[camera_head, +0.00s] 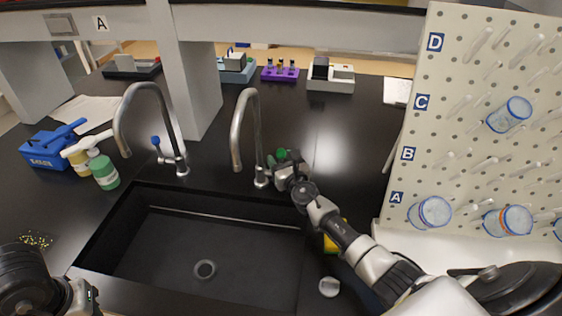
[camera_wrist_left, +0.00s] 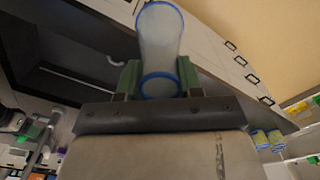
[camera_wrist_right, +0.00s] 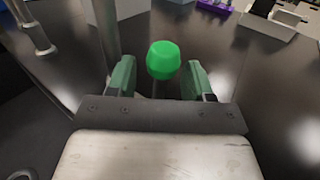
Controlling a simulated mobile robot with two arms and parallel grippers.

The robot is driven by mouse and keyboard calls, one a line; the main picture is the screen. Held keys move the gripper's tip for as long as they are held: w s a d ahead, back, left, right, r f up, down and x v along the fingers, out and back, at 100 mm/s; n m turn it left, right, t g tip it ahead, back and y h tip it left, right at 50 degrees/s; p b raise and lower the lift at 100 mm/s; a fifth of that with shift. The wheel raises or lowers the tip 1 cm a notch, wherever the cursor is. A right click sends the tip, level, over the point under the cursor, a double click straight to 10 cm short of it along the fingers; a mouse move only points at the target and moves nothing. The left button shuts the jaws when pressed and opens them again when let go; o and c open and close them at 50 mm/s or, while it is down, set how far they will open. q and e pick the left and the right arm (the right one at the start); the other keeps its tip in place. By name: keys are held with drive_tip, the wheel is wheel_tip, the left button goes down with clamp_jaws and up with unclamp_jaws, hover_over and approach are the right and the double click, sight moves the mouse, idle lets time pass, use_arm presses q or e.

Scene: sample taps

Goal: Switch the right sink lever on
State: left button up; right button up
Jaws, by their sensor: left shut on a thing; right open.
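The right sink faucet (camera_head: 246,130) is a grey gooseneck at the sink's back edge. My left gripper (camera_wrist_left: 158,80) is shut on a clear cylindrical vessel with blue rims (camera_wrist_left: 160,38). In the head view only part of my left arm shows at the bottom left, and the vessel is not clear there.
The left faucet (camera_head: 128,115) has a blue-knobbed lever (camera_head: 156,141). The black sink (camera_head: 170,245) lies in front, empty. A pegboard (camera_head: 470,120) with hanging beakers stands at the right. Bottles (camera_head: 104,172) and a blue box (camera_head: 45,151) are at the left. A shelf post (camera_head: 185,80) rises behind.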

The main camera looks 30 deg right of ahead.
drive_tip(key=shift+c, duration=0.5)
clamp_jaws()
use_arm(q)
wheel_tip(320, 180, down, 4)
drive_tip(key=b, duration=0.4)
use_arm(e)
drive_tip(key=shift+s+a+f+n+t, duration=0.15)
drive_tip(key=shift+f+n+t, duration=0.15)
drive_tip(key=shift+f+t, duration=0.1)
use_arm(q)
drive_tip(key=shift+f+b, duration=0.45)
use_arm(e)
drive_tip(key=shift+s+a+r, duration=0.1)
drive_tip(key=shift+r, duration=0.1)
drive_tip(key=shift+r+t, duration=0.15)
drive_tip(key=shift+t, duration=0.15)
use_arm(q)
drive_tip(key=shift+r, duration=0.1)
use_arm(e)
drive_tip(key=shift+o, duration=0.5)
unclamp_jaws()
